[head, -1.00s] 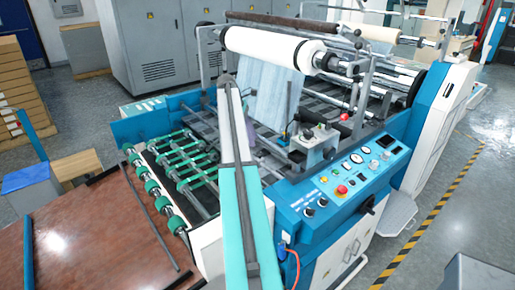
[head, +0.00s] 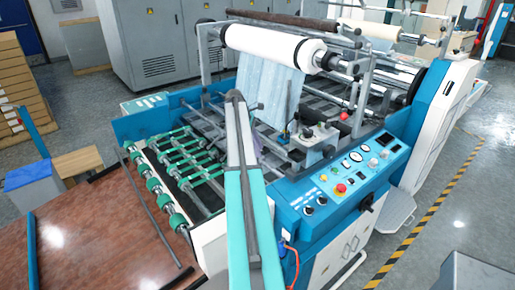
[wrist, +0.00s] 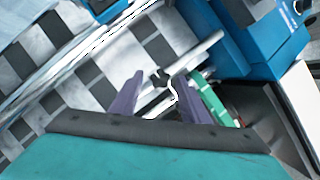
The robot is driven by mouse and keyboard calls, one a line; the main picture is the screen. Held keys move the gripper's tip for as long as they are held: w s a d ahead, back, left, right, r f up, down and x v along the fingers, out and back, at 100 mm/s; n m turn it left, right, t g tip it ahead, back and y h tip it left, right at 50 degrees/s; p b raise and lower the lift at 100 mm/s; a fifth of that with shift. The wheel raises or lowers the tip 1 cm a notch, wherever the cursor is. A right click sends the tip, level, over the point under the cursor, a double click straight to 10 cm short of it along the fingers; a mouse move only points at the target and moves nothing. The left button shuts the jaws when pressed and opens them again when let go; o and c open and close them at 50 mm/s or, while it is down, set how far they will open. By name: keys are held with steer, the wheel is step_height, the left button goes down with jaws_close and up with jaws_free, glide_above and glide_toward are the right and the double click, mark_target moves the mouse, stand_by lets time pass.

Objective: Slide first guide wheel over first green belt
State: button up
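The green belts (head: 188,158) run between rollers at the left end of the blue laminating machine. One green belt (wrist: 212,102) shows in the wrist view, right of my gripper. My gripper (wrist: 157,76) has two purple fingers, spread apart. A small dark fitting (wrist: 161,79) on a pale rod, possibly the first guide wheel, shows between the fingertips; contact cannot be told. In the head view my arm hides most of the gripper and the machine part behind it.
A control panel (head: 345,170) with knobs and a red button is right of my arm. A white film roll (head: 272,45) hangs above the machine bed. A brown table (head: 95,230) stands at the front left. Metal rods and the blue frame lie close around my gripper.

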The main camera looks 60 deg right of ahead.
jaws_close()
steer(key=shift+s+a+p, duration=0.1)
steer(key=shift+s+a, duration=0.35)
steer(key=shift+s, duration=0.95)
steer(key=shift+s+a+p, duration=0.15)
steer(key=shift+s+a, duration=0.35)
steer(key=shift+s, duration=0.95)
steer(key=shift+s+a+p, duration=0.1)
steer(key=shift+s+a, duration=0.35)
steer(key=shift+s, duration=0.95)
steer(key=shift+o, duration=0.4)
jaws_free()
steer(key=shift+w+r, duration=0.1)
steer(key=shift+r, duration=0.1)
steer(key=b+v, duration=0.4)
steer(key=v, duration=0.9)
steer(key=shift+r, duration=0.25)
steer(key=shift+a, duration=0.1)
